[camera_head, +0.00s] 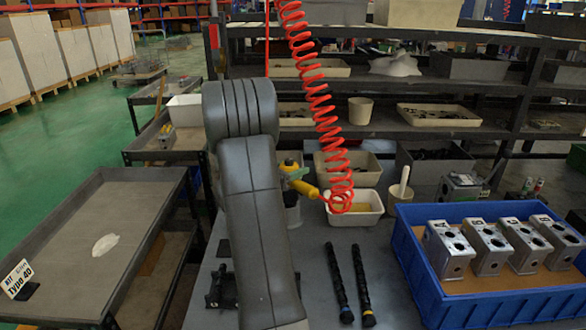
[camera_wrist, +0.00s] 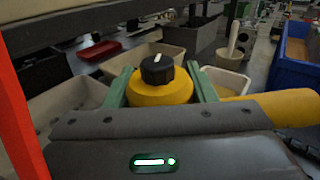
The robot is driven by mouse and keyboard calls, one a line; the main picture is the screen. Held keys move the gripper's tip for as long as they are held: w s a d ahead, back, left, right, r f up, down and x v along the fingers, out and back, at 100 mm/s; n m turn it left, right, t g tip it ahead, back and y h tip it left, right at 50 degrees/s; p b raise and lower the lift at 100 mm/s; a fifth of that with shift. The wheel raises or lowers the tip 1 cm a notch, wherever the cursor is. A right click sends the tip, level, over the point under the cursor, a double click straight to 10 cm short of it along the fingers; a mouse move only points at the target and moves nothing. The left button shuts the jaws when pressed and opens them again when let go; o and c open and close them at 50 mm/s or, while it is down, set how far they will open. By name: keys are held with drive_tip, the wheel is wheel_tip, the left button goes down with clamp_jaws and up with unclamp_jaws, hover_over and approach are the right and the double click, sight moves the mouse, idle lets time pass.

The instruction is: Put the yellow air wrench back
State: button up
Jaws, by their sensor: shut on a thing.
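The yellow air wrench (camera_head: 304,188) hangs at the end of a red coiled hose (camera_head: 322,95), in front of the shelf in the head view. In the wrist view its round yellow head (camera_wrist: 160,88) with a black knob sits between the green fingers. Its yellow body (camera_wrist: 285,108) extends to the right. My gripper (camera_head: 292,172) is shut on the wrench, above the bins at the back of the table. My grey arm hides part of the gripper and the area behind it.
A white bin (camera_head: 354,216) stands below the wrench. A blue crate (camera_head: 480,308) with several metal valve blocks (camera_head: 447,248) stands at right. Two dark rod-shaped tools (camera_head: 361,285) lie on the table. A grey tray table (camera_head: 80,240) stands at left.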

drive_tip(key=shift+f+b, duration=0.8)
drive_tip(key=shift+f, duration=0.1)
idle(0.3)
drive_tip(key=o, duration=1.4)
drive_tip(key=shift+s, duration=0.1)
